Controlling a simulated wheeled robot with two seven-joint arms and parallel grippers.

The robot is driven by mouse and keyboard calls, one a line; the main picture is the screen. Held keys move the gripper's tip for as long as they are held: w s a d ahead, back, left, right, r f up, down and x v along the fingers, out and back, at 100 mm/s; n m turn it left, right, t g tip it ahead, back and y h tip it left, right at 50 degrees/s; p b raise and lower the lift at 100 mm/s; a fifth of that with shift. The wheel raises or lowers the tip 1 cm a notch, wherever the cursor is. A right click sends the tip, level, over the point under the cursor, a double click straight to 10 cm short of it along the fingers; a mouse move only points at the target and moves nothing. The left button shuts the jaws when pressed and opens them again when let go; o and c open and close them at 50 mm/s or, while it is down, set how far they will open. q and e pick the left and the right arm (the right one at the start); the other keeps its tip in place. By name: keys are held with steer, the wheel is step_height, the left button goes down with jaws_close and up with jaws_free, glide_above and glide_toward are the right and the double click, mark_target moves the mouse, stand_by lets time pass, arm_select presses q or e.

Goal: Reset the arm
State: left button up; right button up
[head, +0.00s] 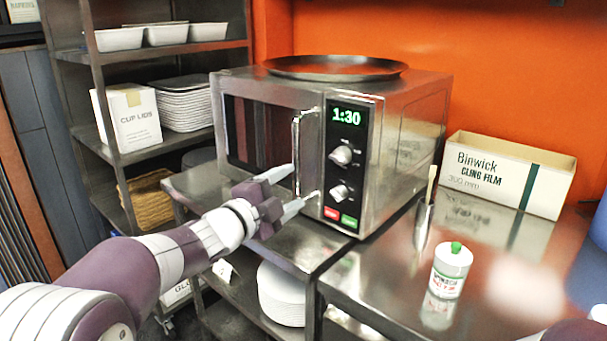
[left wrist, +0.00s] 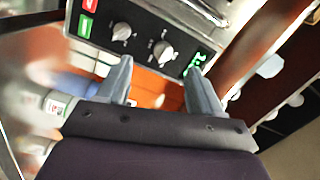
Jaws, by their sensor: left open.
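My left arm comes in from the left in the head view. Its gripper (head: 300,188) is open, with its two fingers at the front of the steel microwave (head: 395,140), by the lower end of the door handle (head: 297,150). Whether the fingers touch the handle or microwave I cannot tell. In the left wrist view the open fingers (left wrist: 158,85) point at the control panel (left wrist: 150,35), with nothing seen between them. The microwave door looks shut and its display reads 1:30. My right gripper is not in view.
A black round pan (head: 335,67) lies on the microwave. Shelves with a lids box (head: 128,117) stand left.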

arm_select(q)
steer(key=s+a+f+n+g+y, duration=0.3)
steer(key=a+f+n+y, duration=0.2)
steer(key=f+n, duration=0.3)
steer(key=s+a+f+n+g+y, duration=0.35)
steer(key=a+f+n, duration=0.2)
steer(key=f, duration=0.45)
steer(key=s+f+n+g+y, duration=0.1)
steer(key=s+f+n+g, duration=0.3)
steer(key=s, duration=0.6)
steer(key=s+f+n+g, duration=0.3)
steer(key=s+f, duration=0.3)
steer(key=s, duration=0.3)
step_height(320, 180, up, 20)
steer(key=s+d+p, duration=0.1)
steer(key=s+p, duration=0.1)
steer(key=p, duration=1.8)
steer(key=shift+s+g, duration=0.25)
steer(key=shift+g, duration=0.1)
steer(key=shift+f, duration=0.1)
